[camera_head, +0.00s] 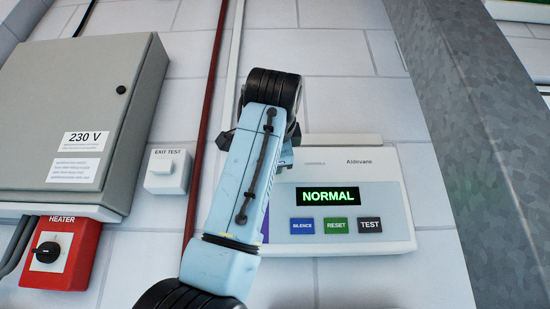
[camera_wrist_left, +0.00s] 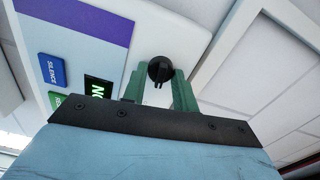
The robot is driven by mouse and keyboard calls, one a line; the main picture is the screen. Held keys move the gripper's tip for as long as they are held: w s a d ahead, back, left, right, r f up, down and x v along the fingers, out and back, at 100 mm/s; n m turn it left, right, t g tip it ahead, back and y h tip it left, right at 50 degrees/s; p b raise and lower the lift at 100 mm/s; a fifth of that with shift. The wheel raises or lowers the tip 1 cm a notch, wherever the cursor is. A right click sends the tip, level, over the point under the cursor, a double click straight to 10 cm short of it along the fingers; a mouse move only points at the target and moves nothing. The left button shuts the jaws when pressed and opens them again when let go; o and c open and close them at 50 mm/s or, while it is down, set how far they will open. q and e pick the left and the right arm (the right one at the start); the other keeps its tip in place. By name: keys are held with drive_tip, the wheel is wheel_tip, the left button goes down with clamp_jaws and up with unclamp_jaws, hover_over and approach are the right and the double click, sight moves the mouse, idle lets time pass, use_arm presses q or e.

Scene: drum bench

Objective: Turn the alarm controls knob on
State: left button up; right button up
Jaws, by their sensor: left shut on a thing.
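The alarm panel (camera_head: 383,190) is a white box on the wall, marked Aldevane, with a lit green NORMAL display (camera_head: 328,196). Its left part is hidden behind my left arm in the head view. The black round knob (camera_wrist_left: 160,70) shows in the left wrist view on the panel's white face, beside a purple band. My left gripper (camera_wrist_left: 160,84) has its two green fingers on either side of the knob and is shut on it. In the head view my arm hides the knob and fingers. My right gripper is in neither view.
SILENCE (camera_head: 302,226), RESET (camera_head: 336,225) and TEST (camera_head: 369,225) buttons sit under the display. To the left are an EXIT TEST switch (camera_head: 168,172), a red HEATER box (camera_head: 62,254), a grey 230 V cabinet (camera_head: 75,110) and a red pipe (camera_head: 208,110). A grey column (camera_head: 475,130) stands right.

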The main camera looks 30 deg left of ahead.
use_arm(q)
drive_tip(key=shift+m, duration=0.5)
drive_tip(key=o, duration=0.9)
drive_tip(key=shift+o, duration=0.2)
drive_tip(key=b+v, duration=0.4)
drive_tip(key=v, duration=0.9)
drive_tip(key=shift+s, duration=0.25)
